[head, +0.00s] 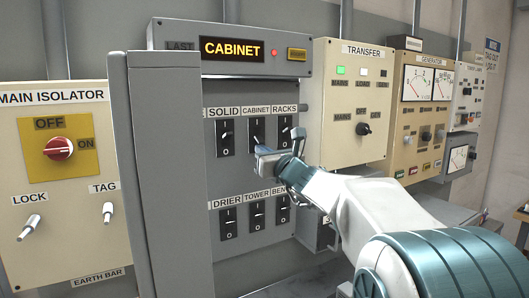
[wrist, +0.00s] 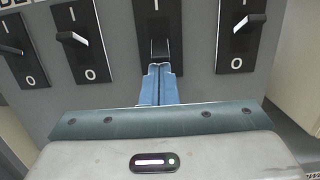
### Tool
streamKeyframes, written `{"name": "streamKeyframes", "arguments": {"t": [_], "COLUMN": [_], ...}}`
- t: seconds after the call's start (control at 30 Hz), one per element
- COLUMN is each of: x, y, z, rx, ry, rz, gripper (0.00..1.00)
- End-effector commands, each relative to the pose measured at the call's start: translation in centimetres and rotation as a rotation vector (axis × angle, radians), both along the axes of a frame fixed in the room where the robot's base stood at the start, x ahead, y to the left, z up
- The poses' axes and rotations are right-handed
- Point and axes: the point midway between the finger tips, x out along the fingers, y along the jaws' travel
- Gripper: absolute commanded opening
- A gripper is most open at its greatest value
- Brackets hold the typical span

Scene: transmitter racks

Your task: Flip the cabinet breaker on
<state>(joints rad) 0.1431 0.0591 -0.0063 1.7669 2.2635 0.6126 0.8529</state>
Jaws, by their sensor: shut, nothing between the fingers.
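The cabinet breaker (head: 257,131) is a black switch under a CABINET label, in the upper row of the grey panel between SOLID (head: 225,138) and RACKS (head: 285,132). In the wrist view the cabinet breaker (wrist: 156,12) is straight ahead, its "I" mark at the top. Its dark lever (wrist: 160,48) is right at my fingertips; its lower part is hidden behind them. My gripper (head: 262,151) is shut and empty, with the fingers together just below the lever. In the wrist view my gripper (wrist: 159,69) seems to meet the lever's lower end; I cannot tell whether they touch.
A grey door (head: 160,170) stands open at the panel's left. The lower row holds DRIER (head: 228,222), TOWER (head: 256,216) and a third breaker. A display (head: 232,49) above reads CABINET, beside a red lamp (head: 274,53). The transfer box (head: 350,100) is to the right.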

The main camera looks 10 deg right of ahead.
Motion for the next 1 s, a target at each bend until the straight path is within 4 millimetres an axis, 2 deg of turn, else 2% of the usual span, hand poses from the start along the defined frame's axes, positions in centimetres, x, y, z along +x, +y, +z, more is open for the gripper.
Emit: {"name": "streamKeyframes", "arguments": {"t": [0.23,1.0], "x": [-0.12,-0.31], "y": [0.24,0.9], "z": [0.59,0.59], "rx": [-0.017,-0.055], "ry": [0.046,0.161], "rz": [0.004,0.015], "gripper": [0.0,0.0]}}
